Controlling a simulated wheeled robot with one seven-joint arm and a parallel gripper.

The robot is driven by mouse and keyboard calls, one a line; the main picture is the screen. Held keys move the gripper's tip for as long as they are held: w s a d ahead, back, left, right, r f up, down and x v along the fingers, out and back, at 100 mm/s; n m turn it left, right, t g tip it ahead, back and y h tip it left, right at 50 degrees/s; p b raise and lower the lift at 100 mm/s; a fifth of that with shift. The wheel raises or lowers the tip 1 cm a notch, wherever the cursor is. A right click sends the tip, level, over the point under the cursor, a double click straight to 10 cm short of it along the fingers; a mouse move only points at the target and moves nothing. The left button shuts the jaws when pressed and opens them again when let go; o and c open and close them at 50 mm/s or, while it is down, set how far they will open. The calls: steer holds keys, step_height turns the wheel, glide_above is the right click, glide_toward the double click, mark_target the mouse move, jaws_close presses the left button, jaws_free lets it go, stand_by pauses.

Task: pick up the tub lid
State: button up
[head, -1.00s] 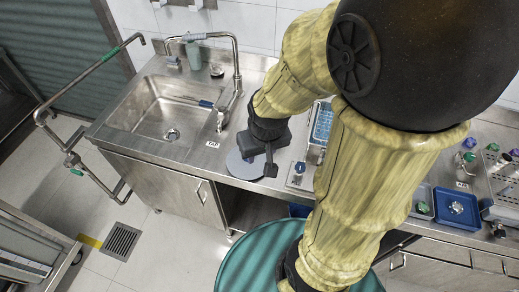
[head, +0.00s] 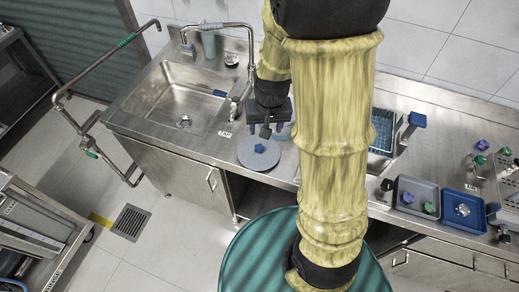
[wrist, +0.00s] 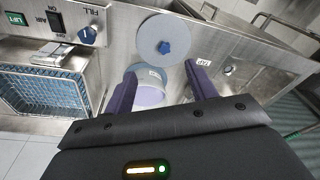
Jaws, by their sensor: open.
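The tub lid (head: 258,153) is a flat grey disc with a blue star-shaped knob, lying on the steel counter near its front edge. It also shows in the wrist view (wrist: 165,38), beyond my fingertips. A pale round tub (wrist: 150,86) stands beside it and appears between my fingers in that view; in the head view it is mostly hidden behind my gripper. My gripper (wrist: 162,80) is open and empty, with purple fingers apart. In the head view my gripper (head: 269,125) is just behind and right of the lid, above the counter.
A sink (head: 180,103) with a tap is left of the lid. A blue wire basket (wrist: 42,88) sits in a basin under a panel with a blue knob. Blue tray (head: 463,209) and grey tray (head: 416,197) are farther right. A green round top (head: 245,265) stands in front.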

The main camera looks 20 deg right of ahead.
steer(key=shift+m+h, duration=0.3)
steer(key=shift+m, duration=0.1)
steer(key=w, duration=0.1)
steer(key=w+f, duration=0.1)
steer(key=w, duration=0.1)
steer(key=w+f, duration=0.1)
steer(key=shift+w+f+p, duration=0.1)
steer(key=shift+w+p, duration=0.15)
steer(key=shift+p, duration=0.15)
steer(key=shift+f, duration=0.15)
steer(key=p, duration=0.2)
glide_above(259, 147)
steer(key=s, duration=0.1)
steer(key=f, duration=1.1)
steer(key=shift+s+d+f, duration=0.1)
steer(key=shift+d+f, duration=0.1)
steer(key=shift+f, duration=0.2)
steer(key=shift+f, duration=0.15)
steer(key=shift+w+a+f+p, duration=0.1)
steer(key=shift+w+f+p, duration=0.05)
steer(key=shift+f+p, duration=0.3)
steer(key=shift+w+a+f+p, duration=0.15)
steer(key=shift+f+p, duration=0.2)
steer(key=shift+f, duration=0.2)
steer(key=shift+w+f+p, duration=0.15)
steer(key=shift+f+p, duration=0.05)
steer(key=shift+f, duration=0.55)
steer(key=shift+w+f+p, duration=0.1)
steer(key=shift+f+p, duration=0.1)
steer(key=shift+f, duration=0.5)
